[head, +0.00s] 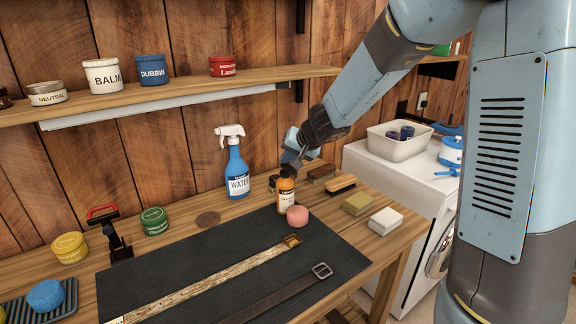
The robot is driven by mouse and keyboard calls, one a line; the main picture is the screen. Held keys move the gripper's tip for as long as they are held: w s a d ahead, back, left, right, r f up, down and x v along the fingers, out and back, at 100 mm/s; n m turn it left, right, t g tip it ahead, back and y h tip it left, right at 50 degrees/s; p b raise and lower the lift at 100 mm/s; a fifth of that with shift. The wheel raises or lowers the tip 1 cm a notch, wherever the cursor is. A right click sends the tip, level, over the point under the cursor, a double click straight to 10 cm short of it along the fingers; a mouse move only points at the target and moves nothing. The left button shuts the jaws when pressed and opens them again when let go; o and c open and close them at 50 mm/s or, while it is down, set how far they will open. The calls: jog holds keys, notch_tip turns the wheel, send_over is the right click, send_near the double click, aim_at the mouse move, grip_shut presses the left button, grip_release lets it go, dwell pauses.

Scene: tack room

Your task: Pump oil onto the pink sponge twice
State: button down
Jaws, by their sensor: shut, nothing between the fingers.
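An amber pump bottle (286,195) with a pale label and a dark top stands upright at the back right part of the black mat (180,254). The round pink sponge (297,216) lies on the mat right in front of the bottle, a little to the right, close to its base. My gripper (289,163) is at the bottle's top, pointing down from the upper right, with its fingers shut and nothing held. Whether it touches the pump head, and how far down the pump is, I cannot tell.
A blue water spray bottle (237,172) stands behind to the left. Brushes (340,184), a yellowish block (357,204) and a white block (385,220) lie to the right. Two belts lie on the mat. A shelf (170,93) with tins runs above the bench.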

aim_at(287, 165)
jog(key=shift+r, duration=3.1)
